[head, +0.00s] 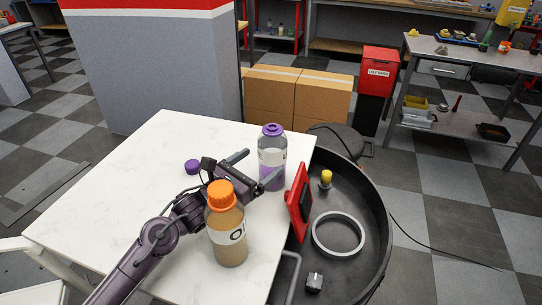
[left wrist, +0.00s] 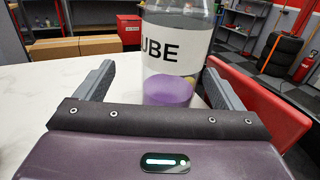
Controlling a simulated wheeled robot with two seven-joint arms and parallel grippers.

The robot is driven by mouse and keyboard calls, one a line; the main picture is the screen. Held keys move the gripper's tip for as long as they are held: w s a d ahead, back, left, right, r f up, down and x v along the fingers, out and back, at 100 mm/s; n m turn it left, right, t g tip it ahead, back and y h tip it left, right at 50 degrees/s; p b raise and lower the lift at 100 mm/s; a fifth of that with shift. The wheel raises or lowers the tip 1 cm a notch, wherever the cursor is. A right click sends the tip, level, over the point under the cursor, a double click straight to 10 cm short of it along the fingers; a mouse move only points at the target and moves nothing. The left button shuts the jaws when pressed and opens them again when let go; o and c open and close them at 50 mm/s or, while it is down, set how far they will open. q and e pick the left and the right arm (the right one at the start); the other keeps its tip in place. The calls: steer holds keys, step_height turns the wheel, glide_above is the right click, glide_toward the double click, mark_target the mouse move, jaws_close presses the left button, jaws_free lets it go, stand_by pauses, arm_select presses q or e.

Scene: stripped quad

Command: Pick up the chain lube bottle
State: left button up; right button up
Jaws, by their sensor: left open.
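The chain lube bottle (head: 272,158) is clear with purple liquid, a purple cap and a white label. It stands upright near the right edge of the white table (head: 140,155). In the left wrist view the bottle (left wrist: 170,55) shows the letters "UBE" and stands ahead, between the finger directions. My left gripper (head: 254,168) is open, its fingers pointing at the bottle, one on each side of its lower part. In the left wrist view the open fingers (left wrist: 157,85) show no contact with it. My right gripper is not in view.
An orange-capped bottle (head: 227,240) stands in front of my left gripper. A purple cap-like object (head: 192,167) lies behind my wrist. A red panel (head: 299,202) stands close right of the lube bottle, by a round black tray (head: 370,245). The table's left side is clear.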

mark_target(271, 154)
arm_select(q)
steer(key=shift+w+d+r+p, duration=0.35)
steer(key=shift+w+d, duration=0.1)
steer(key=shift+d, duration=0.1)
steer(key=shift+w+d+r+p, duration=0.2)
steer(key=shift+w+d+p, duration=0.15)
steer(key=shift+d, duration=0.2)
steer(key=shift+x, duration=1.1)
steer(key=shift+w+d+f, duration=0.15)
steer(key=shift+f, duration=0.1)
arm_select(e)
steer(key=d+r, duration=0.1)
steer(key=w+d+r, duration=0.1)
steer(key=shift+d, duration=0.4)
arm_select(q)
steer(key=shift+c, duration=0.4)
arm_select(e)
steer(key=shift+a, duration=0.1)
arm_select(q)
steer(key=c, duration=1)
steer(key=shift+c, duration=0.4)
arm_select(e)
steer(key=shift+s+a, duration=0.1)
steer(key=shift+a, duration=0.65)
arm_select(q)
steer(key=shift+r, duration=0.15)
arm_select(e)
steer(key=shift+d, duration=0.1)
